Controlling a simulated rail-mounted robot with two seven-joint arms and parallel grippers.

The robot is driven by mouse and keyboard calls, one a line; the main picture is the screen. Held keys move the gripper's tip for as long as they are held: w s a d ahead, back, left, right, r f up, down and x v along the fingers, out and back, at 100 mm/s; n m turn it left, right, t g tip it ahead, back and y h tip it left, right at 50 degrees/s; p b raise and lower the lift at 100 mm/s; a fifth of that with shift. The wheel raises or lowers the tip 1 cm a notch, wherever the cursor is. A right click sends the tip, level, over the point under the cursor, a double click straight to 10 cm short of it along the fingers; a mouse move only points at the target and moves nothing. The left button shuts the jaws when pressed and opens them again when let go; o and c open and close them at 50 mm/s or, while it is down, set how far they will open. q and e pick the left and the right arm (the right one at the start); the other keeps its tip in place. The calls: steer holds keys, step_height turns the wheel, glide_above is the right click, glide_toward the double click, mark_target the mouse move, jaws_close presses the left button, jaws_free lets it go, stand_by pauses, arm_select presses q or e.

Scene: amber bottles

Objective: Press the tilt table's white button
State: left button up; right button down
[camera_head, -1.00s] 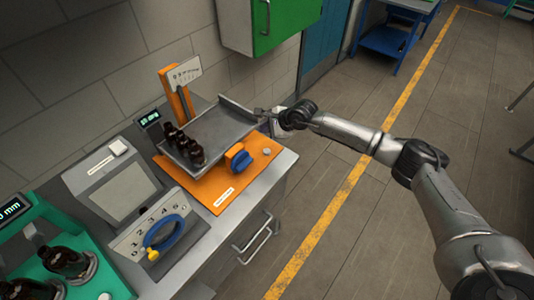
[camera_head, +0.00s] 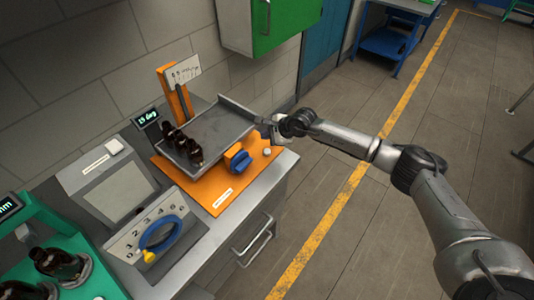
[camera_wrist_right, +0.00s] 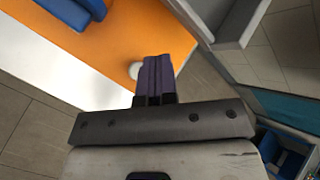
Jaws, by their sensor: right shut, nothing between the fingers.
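The tilt table has an orange base (camera_head: 212,193) on the grey bench, with a grey tray (camera_head: 226,124) tilted above it. The small white button (camera_head: 267,151) is on the base near its right end, beside a blue knob (camera_head: 238,160). My right gripper (camera_head: 265,131) is shut and empty, just above and behind the button, near the tray's right corner. In the right wrist view the purple fingers (camera_wrist_right: 154,78) are together and partly cover the white button (camera_wrist_right: 134,70). Contact with it cannot be told. My left gripper is not in view.
Several amber bottles (camera_head: 183,146) stand at the tray's left end. A small display (camera_head: 147,118) and an orange post with a scale card (camera_head: 182,72) are behind. A grey console (camera_head: 117,190) and a green device (camera_head: 45,232) are on the left. A green cabinet (camera_head: 270,25) hangs above.

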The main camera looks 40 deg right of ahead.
mark_target(267, 152)
step_height(267, 152, down, 5)
steer(key=b, duration=0.3)
stand_by(0.4)
stand_by(0.8)
stand_by(0.7)
steer(key=shift+f, duration=0.15)
steer(key=shift+f+b, duration=0.3)
steer(key=shift+b, duration=0.1)
